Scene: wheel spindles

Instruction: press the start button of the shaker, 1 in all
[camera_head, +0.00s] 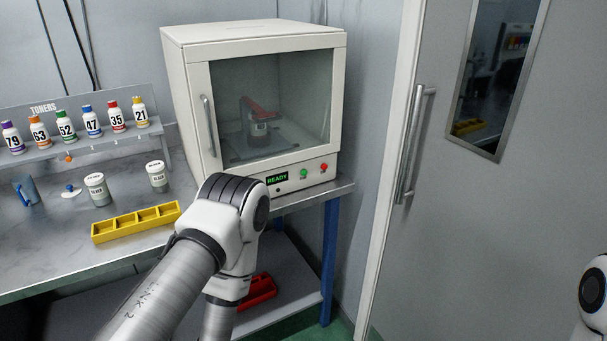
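The shaker (255,35) is a white cabinet with a shut glass door and a long handle, standing on the right end of the metal bench. Its small display (277,178) reads READY in green. Right of the display are a green button (304,173) and a red button (323,167); labels by them are too small to read. Inside, behind the glass, a dark holder with a red part (262,118) is visible. My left arm rises in front of the bench, below the panel, and bends downward; its gripper is out of view. Only a bit of my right arm shows at the right edge.
The bench (60,255) holds a yellow tray (135,221), two white jars (97,189), a blue cup (27,190) and a rack of numbered toner bottles (66,127). A red tray (258,291) lies on the lower shelf. A grey door (480,240) stands right.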

